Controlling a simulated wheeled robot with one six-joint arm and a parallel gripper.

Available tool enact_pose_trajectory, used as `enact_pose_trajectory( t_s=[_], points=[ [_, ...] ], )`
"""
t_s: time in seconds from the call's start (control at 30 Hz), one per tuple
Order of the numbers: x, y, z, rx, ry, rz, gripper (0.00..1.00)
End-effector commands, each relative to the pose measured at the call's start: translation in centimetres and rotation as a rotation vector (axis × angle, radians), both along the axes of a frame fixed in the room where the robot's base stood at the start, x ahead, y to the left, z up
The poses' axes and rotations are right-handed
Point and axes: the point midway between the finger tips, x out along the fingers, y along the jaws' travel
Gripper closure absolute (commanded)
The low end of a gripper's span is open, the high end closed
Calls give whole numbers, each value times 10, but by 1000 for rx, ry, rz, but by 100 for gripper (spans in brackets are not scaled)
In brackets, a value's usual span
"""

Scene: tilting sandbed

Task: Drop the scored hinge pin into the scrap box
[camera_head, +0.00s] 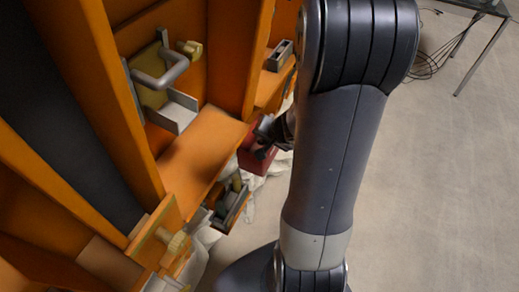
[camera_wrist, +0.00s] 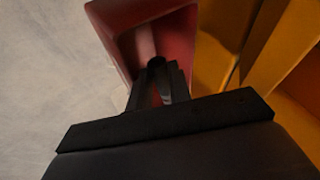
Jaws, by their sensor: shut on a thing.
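A red open-topped box (camera_head: 256,161), likely the scrap box, sits beside the orange frame, partly behind my arm. In the wrist view the red box (camera_wrist: 118,32) lies just past my fingertips, its open inside facing me. My gripper (camera_wrist: 157,82) is shut, with its tips over the box opening. A small dark round end (camera_wrist: 156,62), likely the hinge pin, shows between the tips; most of it is hidden and no score mark can be made out. In the head view my gripper (camera_head: 266,138) is dark and mostly hidden by my arm.
An orange frame (camera_head: 208,150) fills the left. Crumpled white cloth (camera_head: 277,168) lies near the box. Open floor (camera_head: 430,190) is at right.

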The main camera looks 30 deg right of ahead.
Motion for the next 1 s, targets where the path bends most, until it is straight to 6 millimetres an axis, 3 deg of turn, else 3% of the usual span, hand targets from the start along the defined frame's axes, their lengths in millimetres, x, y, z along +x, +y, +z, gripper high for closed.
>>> enact_pose_trajectory(
  t_s=[0.3, 0.33, 0.63, 1.0],
  points=[
    [0, 0, -2, -1, -1, 1, 100],
    [0, 0, -2, -1, -1, 1, 80],
    [0, 0, -3, -1, 0, -1, 56],
    [-2, -1, -5, -2, 6, -3, 56]
  ],
)
